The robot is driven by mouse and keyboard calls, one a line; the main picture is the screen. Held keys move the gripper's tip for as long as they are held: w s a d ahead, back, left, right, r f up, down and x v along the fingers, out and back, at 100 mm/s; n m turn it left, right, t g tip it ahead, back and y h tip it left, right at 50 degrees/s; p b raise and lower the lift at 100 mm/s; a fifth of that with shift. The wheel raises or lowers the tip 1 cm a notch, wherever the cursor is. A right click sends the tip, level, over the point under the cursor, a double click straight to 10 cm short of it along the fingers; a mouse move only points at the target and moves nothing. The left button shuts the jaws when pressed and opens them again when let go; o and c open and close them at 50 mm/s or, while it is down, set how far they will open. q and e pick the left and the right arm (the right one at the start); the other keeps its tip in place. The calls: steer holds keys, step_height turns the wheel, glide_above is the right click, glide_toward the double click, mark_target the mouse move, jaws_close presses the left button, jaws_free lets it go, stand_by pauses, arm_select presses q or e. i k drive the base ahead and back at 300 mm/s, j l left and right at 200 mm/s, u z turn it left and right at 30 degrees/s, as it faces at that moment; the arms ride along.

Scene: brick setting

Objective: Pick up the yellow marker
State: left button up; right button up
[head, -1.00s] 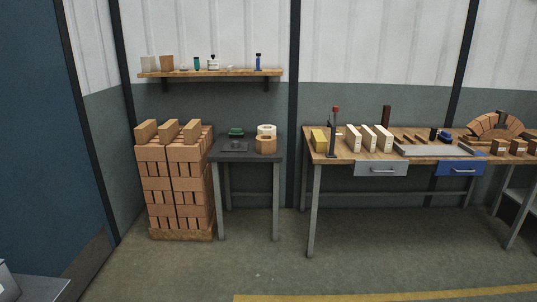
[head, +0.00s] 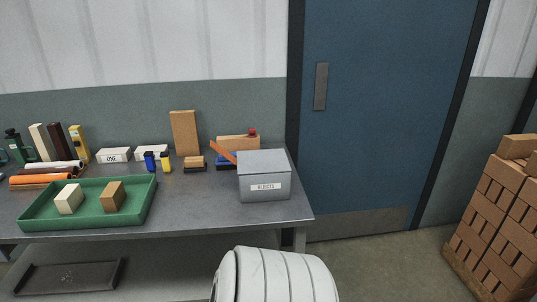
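A small yellow cylinder with a dark top (head: 166,162), which looks like the yellow marker, stands upright on the grey workbench (head: 215,219) in the head view. A similar blue marker (head: 150,161) stands upright just left of it. The yellow one is behind and right of the green tray and left of a small brown-and-dark brush-like block (head: 195,164). Neither of my grippers is in view.
The green tray (head: 88,223) holds a cream block and a brown block. A grey box labelled REJECTS (head: 264,186) stands at the bench's right end. A white ribbed rounded shape fills the bottom centre; I cannot tell what it is. A blue door (head: 390,110) is right of the bench.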

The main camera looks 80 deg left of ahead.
mark_target(166, 160)
steer(key=u, duration=1.95)
